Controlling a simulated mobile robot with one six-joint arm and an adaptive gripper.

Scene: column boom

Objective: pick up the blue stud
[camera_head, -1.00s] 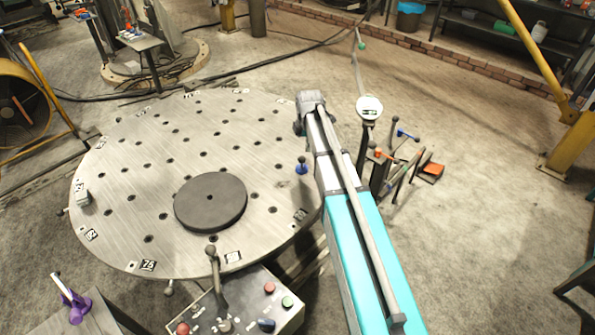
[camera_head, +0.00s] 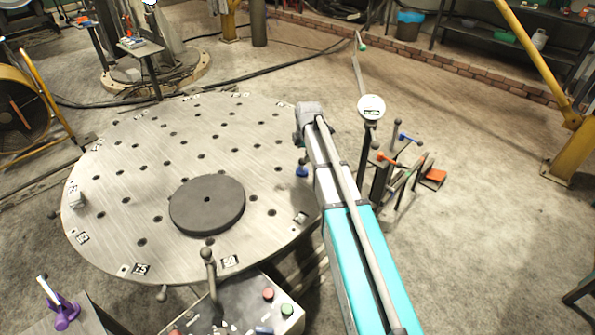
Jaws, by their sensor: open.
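The blue stud (camera_head: 302,171) stands on the right part of the round grey steel table, with its blue base and a dark knob on top. It is close to the left edge of my arm in the picture. My teal and grey arm reaches away from the lower right, and its grey end is above and beyond the stud in the picture. The fingers of my gripper cannot be made out; the arm's end hides them.
The round table (camera_head: 120,200) has many holes and carries a dark disc (camera_head: 207,204). A control box (camera_head: 245,305) with a lever stands in front. A dial gauge (camera_head: 371,108) and a tool rack are right of my arm. Open floor lies further right.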

